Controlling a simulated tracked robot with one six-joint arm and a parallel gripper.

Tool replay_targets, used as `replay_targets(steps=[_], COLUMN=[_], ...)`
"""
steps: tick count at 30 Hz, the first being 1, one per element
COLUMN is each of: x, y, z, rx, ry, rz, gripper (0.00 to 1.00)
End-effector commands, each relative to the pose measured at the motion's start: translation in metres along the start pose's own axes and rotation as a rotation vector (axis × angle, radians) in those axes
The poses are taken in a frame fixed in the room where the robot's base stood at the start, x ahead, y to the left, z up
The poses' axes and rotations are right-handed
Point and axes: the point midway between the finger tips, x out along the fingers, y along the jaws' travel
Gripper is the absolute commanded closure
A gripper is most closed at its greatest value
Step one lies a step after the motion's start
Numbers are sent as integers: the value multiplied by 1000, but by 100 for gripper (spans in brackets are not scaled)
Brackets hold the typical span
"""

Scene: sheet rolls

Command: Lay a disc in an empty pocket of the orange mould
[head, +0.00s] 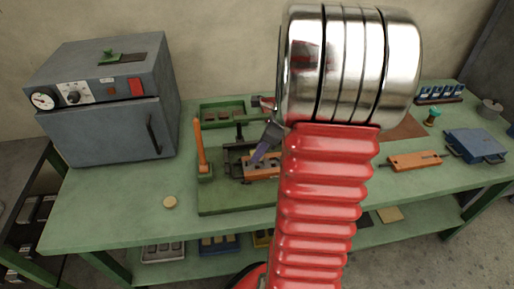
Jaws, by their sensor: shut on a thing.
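The orange mould (262,172) lies on the green bed of a hand press in the middle of the bench. Its left part shows, and my arm hides its right end. My gripper (257,159) reaches down over the mould from behind my red arm, with a purple-grey finger tilted down to the left. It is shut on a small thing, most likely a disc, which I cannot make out. A pale yellow disc (169,202) lies alone on the bench left of the press. Which pockets are empty is too small to tell.
The press has an upright orange lever (199,146). A green tray (222,114) with compartments stands behind it. A grey oven (108,98) fills the back left. An orange plate (413,161) and a blue case (475,145) lie at right.

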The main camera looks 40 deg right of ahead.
Motion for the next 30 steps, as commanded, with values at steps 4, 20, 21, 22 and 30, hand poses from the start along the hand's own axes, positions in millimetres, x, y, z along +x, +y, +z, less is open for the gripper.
replay_targets(steps=[4, 20, 21, 22, 30], x=[8, 34, 35, 36, 41], y=[0, 0, 0, 0, 0], z=[-4, -15, -16, -16, -19], rx=[3, 3, 3, 3, 3], ry=[0, 0, 0, 1, 4], rz=[0, -1, -1, -1, 1], gripper=[89, 89, 89, 89, 89])
